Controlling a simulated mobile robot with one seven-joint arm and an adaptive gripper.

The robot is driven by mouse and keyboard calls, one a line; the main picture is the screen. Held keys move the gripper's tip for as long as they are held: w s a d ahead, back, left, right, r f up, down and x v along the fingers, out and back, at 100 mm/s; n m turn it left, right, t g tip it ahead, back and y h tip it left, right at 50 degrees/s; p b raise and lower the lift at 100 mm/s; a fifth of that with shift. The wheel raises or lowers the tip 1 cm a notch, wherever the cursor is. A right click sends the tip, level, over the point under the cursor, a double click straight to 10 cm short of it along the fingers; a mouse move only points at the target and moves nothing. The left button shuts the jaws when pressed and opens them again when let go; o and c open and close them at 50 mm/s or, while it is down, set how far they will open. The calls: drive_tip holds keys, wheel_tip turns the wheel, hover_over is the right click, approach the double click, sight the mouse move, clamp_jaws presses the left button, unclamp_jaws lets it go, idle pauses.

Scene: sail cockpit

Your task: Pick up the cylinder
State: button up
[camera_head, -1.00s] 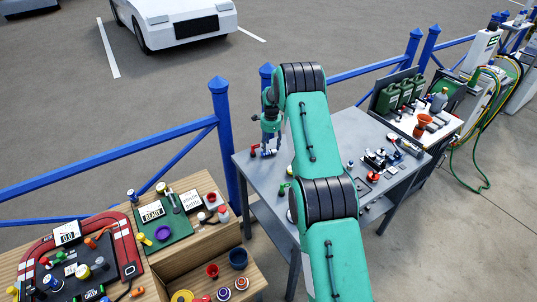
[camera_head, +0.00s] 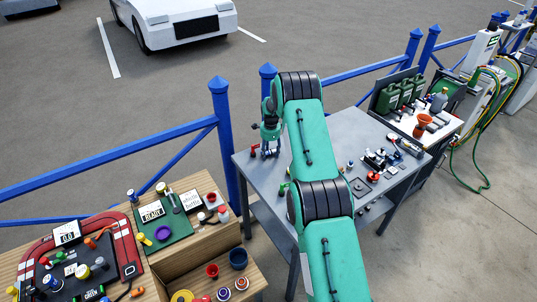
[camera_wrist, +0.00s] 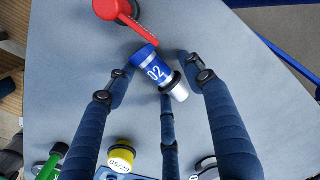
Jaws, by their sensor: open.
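The cylinder (camera_wrist: 152,70) is blue and silver with "02" on it, lying on the grey table in the wrist view. My gripper (camera_wrist: 163,75) is open, with its dark blue fingers spread around the cylinder, one on each side and one below it in the picture. I cannot tell whether any finger touches it. In the head view my gripper (camera_head: 270,150) is low over the far left corner of the grey table (camera_head: 262,187). The cylinder is mostly hidden by the gripper there.
A red-handled object (camera_wrist: 112,9) lies close beside the cylinder. A yellow-labelled cylinder (camera_wrist: 122,155) and a green-handled object (camera_wrist: 52,160) are nearer the bottom of the wrist view. A blue railing (camera_head: 170,140) runs behind the table. Bare table lies right of the cylinder.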

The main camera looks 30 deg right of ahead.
sight(270, 152)
drive_tip(key=shift+c, duration=0.3)
clamp_jaws()
drive_tip(key=shift+r, duration=0.2)
drive_tip(key=shift+r, duration=1.35)
drive_tip(key=shift+s+r, duration=0.1)
drive_tip(key=shift+r, duration=0.25)
drive_tip(key=s+a, duration=0.2)
drive_tip(key=s, duration=0.2)
drive_tip(key=s+a+r, duration=0.1)
drive_tip(key=s+a, duration=0.1)
drive_tip(key=s, duration=0.3)
drive_tip(key=s+a, duration=0.2)
drive_tip(key=s, duration=0.3)
drive_tip(key=shift+s+a+r, duration=0.1)
drive_tip(key=shift+s+r, duration=0.05)
drive_tip(key=shift+s, duration=0.1)
drive_tip(key=shift+a, duration=0.15)
